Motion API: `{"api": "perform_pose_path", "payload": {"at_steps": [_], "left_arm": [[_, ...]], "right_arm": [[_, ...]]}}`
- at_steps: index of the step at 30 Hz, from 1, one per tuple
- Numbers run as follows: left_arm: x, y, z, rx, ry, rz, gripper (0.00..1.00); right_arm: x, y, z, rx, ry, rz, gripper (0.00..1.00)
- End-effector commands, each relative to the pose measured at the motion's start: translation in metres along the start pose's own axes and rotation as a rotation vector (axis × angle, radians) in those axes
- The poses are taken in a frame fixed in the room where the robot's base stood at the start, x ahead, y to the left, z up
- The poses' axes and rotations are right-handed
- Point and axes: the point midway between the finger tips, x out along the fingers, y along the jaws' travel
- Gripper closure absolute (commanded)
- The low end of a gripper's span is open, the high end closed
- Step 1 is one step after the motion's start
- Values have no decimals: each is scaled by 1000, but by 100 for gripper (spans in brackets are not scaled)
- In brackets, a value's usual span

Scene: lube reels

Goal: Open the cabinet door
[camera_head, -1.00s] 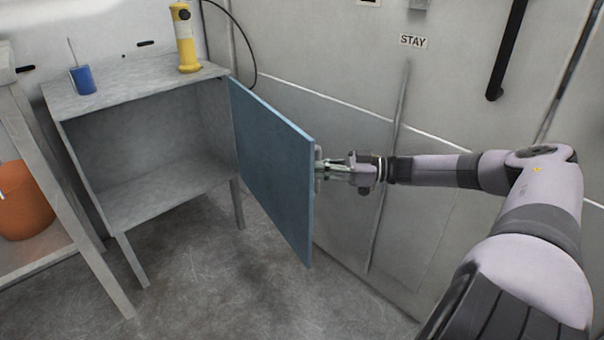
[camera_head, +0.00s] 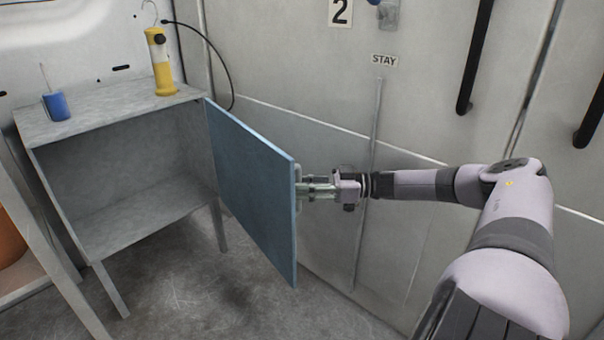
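The grey cabinet (camera_head: 112,102) stands at the left on legs, its compartment open to view and empty. Its blue door (camera_head: 252,190) is hinged at the cabinet's right side and stands wide open, swung out toward me. My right gripper (camera_head: 306,190) is at the outer face of the door, near its free edge, where a handle (camera_head: 298,186) partly shows. The fingers reach to the handle, but whether they are closed on it is too small to tell. My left gripper is not in view.
A yellow lamp (camera_head: 160,62) and a blue container (camera_head: 56,106) stand on the cabinet top. An orange bucket (camera_head: 10,240) is at the left edge. A grey wall (camera_head: 400,120) with dark handles is close behind my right arm. The floor before the cabinet is clear.

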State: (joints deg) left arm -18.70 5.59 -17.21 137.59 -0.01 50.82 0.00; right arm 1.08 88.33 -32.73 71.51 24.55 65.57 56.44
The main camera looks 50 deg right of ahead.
Motion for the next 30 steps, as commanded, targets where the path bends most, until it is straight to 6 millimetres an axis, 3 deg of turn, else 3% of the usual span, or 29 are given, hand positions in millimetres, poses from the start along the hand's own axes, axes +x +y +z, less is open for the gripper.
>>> {"api": "perform_pose_path", "payload": {"at_steps": [10,22,30], "left_arm": [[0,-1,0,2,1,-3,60],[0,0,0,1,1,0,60],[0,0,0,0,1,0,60]], "right_arm": [[0,1,-9,-4,0,2,69],[-1,0,-80,-6,-1,2,69],[-1,0,-100,-1,1,2,69]]}}
